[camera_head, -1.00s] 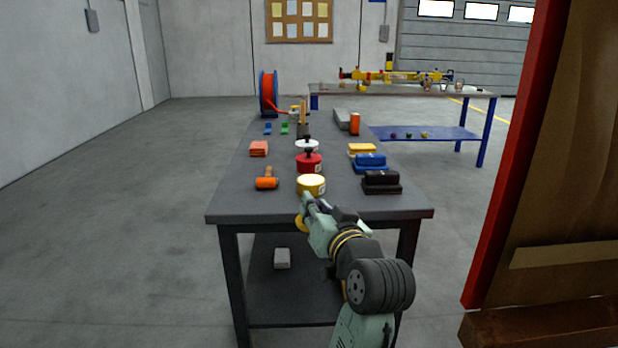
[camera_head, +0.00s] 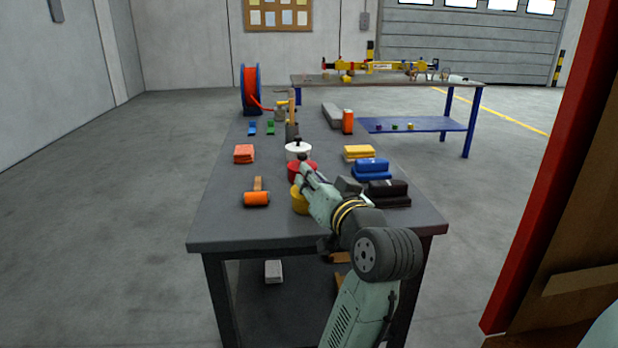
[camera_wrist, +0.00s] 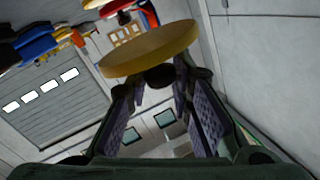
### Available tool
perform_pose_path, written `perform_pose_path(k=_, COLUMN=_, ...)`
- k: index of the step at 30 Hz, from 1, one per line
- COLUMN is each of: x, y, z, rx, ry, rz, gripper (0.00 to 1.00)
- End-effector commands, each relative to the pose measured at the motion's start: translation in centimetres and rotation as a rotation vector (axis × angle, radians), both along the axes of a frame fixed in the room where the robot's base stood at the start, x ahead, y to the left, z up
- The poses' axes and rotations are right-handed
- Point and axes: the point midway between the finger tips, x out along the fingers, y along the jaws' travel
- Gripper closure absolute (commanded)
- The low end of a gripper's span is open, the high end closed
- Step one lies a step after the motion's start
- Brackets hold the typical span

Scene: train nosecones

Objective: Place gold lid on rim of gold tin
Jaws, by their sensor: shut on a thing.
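The gold lid (camera_wrist: 150,48) is a flat round disc with a dark knob (camera_wrist: 160,77) in the wrist view. My gripper (camera_wrist: 163,80) is shut on that knob, with a finger on each side. In the head view my gripper (camera_head: 306,174) is over the near middle of the table. The gold tin (camera_head: 299,203) stands there, partly hidden behind my gripper.
A red tin (camera_head: 298,171) and a white tin (camera_head: 297,151) stand behind. An orange-headed mallet (camera_head: 257,198) lies left. Black (camera_head: 388,191), blue (camera_head: 371,169) and yellow (camera_head: 359,153) stacks lie right. The dark table (camera_head: 222,232) is bare at its front left.

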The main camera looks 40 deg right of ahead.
Motion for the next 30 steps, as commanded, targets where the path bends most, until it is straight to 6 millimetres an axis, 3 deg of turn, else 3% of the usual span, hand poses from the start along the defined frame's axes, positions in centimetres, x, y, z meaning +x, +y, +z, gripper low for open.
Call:
perform_pose_path(k=6, x=4.8, y=-3.1, z=-0.3, rx=0.003, ry=0.003, rz=0.002, gripper=1.0)
perform_pose_path(k=10, x=6.5, y=-4.3, z=-0.6, rx=0.001, ry=0.001, rz=0.002, gripper=1.0)
perform_pose_path(k=14, x=7.2, y=-4.8, z=-0.9, rx=0.0, ry=0.0, rz=0.0, gripper=1.0)
perform_pose_path(k=22, x=7.2, y=-4.8, z=-4.0, rx=0.0, ry=0.001, rz=-0.001, gripper=1.0)
perform_pose_path(k=30, x=7.1, y=-4.8, z=-4.3, rx=-0.002, ry=0.0, rz=0.0, gripper=1.0)
